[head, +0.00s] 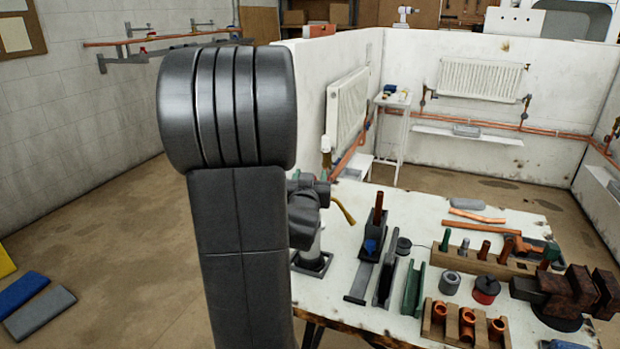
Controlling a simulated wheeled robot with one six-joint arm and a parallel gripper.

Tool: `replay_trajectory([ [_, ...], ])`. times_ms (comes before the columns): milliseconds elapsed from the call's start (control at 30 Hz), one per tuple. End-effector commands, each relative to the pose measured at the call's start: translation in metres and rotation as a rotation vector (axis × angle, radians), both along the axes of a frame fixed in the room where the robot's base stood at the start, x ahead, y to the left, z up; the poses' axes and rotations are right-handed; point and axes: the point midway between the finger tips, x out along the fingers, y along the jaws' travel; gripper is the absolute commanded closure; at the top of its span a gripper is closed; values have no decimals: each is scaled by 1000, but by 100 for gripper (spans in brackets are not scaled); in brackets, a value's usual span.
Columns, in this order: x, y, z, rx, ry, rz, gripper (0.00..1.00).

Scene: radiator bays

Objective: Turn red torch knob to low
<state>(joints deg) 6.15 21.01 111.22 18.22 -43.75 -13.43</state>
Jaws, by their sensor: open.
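Part of what looks like the torch shows on the workbench just right of my arm. No red torch knob or low mark can be made out. My large dark arm link fills the left middle of the head view and blocks this area. My gripper cannot be seen.
The workbench (385,313) holds a green channel (413,290), a red-and-black round pot (485,290), a wooden block with copper fittings (437,322), and a rusty vise (565,293) at right. White partition walls with radiators (482,80) stand behind. Floor at left is mostly clear.

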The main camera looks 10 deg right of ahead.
Motion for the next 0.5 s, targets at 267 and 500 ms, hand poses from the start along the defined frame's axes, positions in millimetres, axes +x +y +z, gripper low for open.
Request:
replay_trajectory([
  [267,-12,4,-1,1,0,0,51],
  [500,-50,17,-1,1,-1,1,51],
])
